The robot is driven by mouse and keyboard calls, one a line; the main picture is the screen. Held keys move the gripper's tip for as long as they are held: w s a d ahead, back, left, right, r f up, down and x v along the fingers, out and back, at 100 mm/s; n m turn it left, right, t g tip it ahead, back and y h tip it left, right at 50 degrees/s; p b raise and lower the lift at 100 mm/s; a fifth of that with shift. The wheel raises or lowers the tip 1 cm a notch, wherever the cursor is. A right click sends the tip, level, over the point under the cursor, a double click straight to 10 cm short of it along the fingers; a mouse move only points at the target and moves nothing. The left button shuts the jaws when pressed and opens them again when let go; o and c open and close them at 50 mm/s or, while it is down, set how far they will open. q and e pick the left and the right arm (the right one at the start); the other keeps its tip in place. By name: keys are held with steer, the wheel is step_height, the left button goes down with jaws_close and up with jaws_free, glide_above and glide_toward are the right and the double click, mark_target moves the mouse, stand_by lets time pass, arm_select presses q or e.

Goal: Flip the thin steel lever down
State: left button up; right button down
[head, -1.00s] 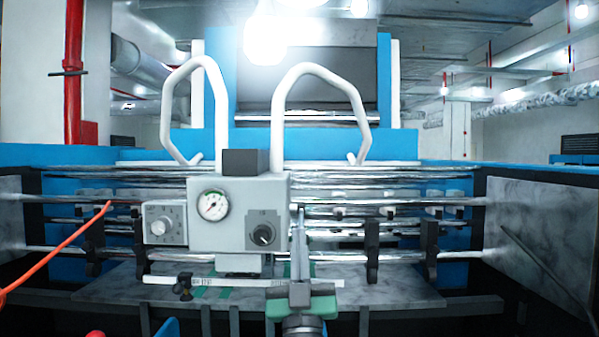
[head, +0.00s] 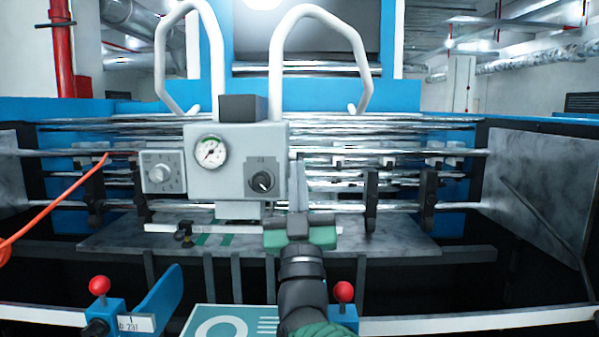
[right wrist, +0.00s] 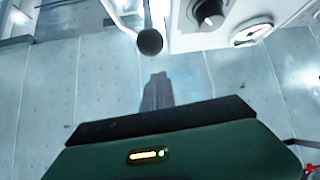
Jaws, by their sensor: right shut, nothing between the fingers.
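A thin steel lever with a dark ball end (right wrist: 150,42) shows at the top of the right wrist view, beside the grey control box (right wrist: 185,25). In the head view it is not clearly made out, as my right gripper covers that area. My right gripper (head: 298,190) is shut and empty, with its fingers pointing up and forward just right of the control box (head: 240,160). In the right wrist view its dark fingers (right wrist: 157,85) point toward the ball, with a gap showing between them. My left gripper is out of view.
The box carries a gauge (head: 210,152) and a black knob (head: 262,182). Shiny rollers (head: 330,208) run behind. Two red-ball knobs (head: 100,285) (head: 344,291) and a blue handle (head: 160,290) stand in front. An orange cable (head: 55,205) hangs left.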

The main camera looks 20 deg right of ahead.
steer(key=s+a+r, duration=0.1)
steer(key=s+a, duration=0.1)
steer(key=s, duration=0.5)
steer(key=s+a, duration=0.2)
steer(key=s, duration=0.5)
steer(key=shift+s+r+b, duration=0.3)
steer(key=shift+r, duration=0.05)
steer(key=shift+w, duration=0.1)
